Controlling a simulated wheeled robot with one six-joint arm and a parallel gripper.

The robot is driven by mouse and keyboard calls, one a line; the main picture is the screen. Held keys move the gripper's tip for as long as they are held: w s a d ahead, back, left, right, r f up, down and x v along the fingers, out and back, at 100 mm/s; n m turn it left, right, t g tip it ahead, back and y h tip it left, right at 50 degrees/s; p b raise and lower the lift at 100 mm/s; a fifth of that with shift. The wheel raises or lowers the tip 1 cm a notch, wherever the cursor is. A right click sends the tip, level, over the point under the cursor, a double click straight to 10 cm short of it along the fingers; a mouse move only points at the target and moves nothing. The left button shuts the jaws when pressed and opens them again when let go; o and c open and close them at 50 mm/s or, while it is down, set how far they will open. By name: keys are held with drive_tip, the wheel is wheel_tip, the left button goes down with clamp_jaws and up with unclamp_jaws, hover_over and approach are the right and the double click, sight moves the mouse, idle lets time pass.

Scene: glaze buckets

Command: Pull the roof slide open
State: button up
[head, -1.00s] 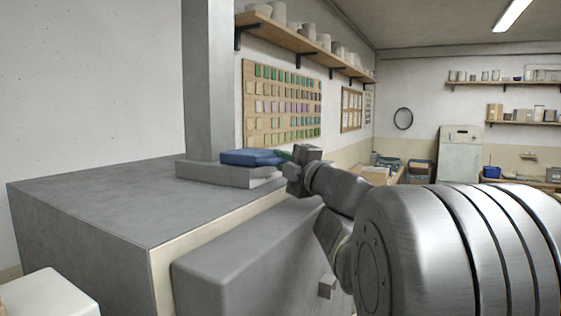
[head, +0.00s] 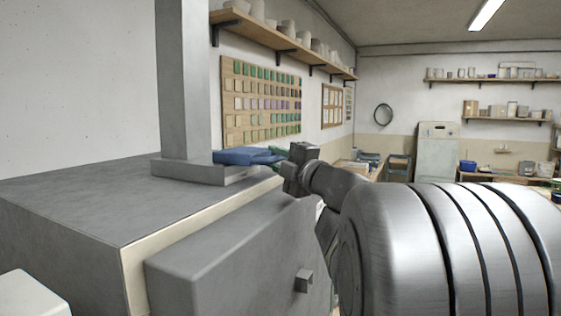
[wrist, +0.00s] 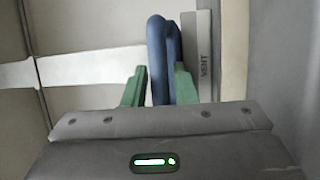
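The roof slide shows as a blue piece (head: 240,156) at the foot of the grey flue column, on top of the big grey kiln (head: 90,200). My gripper (wrist: 160,88) is shut on this handle, seen from behind; the exact contact is partly hidden. In the head view my gripper (head: 284,158) is at the right end of the blue piece, its fingertips mostly hidden.
The flue column (head: 183,80) rises from the kiln top. A grey box (head: 220,265) with a small knob juts from the kiln's near side. A wall shelf with pots (head: 290,48) hangs beyond. Open floor room is mostly hidden by my arm.

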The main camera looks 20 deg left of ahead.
drive_tip(key=b+v, duration=0.3)
drive_tip(key=v, duration=1.1)
drive_tip(key=shift+a, duration=0.15)
drive_tip(key=p+x, duration=0.3)
drive_tip(key=x, duration=1)
drive_tip(key=shift+w+a+r, duration=0.1)
drive_tip(key=shift+w+a, duration=0.1)
drive_tip(key=shift+a, duration=0.15)
drive_tip(key=shift+d, duration=0.15)
